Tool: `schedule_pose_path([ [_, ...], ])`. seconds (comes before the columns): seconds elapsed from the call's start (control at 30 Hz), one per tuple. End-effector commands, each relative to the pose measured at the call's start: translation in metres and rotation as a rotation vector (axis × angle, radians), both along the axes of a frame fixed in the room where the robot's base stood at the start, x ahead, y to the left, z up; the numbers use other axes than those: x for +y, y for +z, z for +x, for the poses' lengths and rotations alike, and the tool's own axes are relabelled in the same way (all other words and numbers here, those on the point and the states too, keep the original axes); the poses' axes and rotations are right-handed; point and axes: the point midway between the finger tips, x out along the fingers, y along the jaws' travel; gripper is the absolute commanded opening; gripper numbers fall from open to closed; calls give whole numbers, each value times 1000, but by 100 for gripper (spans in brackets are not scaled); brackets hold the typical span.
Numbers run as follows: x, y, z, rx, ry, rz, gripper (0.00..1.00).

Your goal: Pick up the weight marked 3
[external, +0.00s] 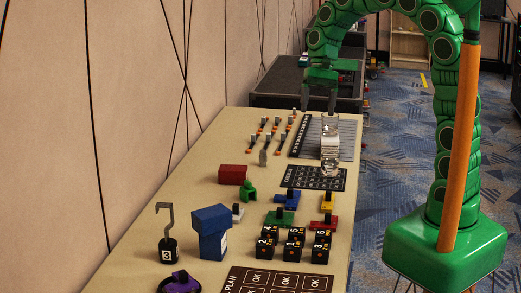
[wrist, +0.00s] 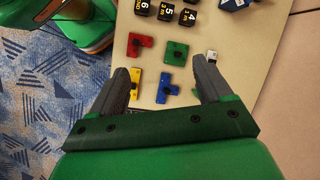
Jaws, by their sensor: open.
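A black weight (external: 168,249) with a tall grey hook stands upright near the left front of the table in the external view. Its small white label seems to carry a 3, but is hard to read. The weight is not seen in the wrist view. My gripper (external: 319,108) hangs fingers-down over the far part of the table, far behind the weight. In the wrist view my gripper (wrist: 165,85) is open, with nothing between its fingers. Coloured blocks lie below and beyond them.
Right of the weight stand a blue box-like object (external: 210,232) and several numbered black cubes (external: 293,240). A purple object (external: 180,283) lies in front. A red block (external: 232,174), coloured blocks and a clear glass (external: 330,145) stand farther back. The wall borders the table's left.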

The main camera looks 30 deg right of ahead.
Motion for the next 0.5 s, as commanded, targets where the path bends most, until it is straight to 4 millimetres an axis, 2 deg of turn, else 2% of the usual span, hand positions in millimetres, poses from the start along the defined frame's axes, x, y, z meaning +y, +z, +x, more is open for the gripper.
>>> schedule_pose_path([
  [0.1, 23, -3, 21, 22, -24, 22, 79],
  [0.5, 104, -21, 78, 118, -95, 91, 79],
])
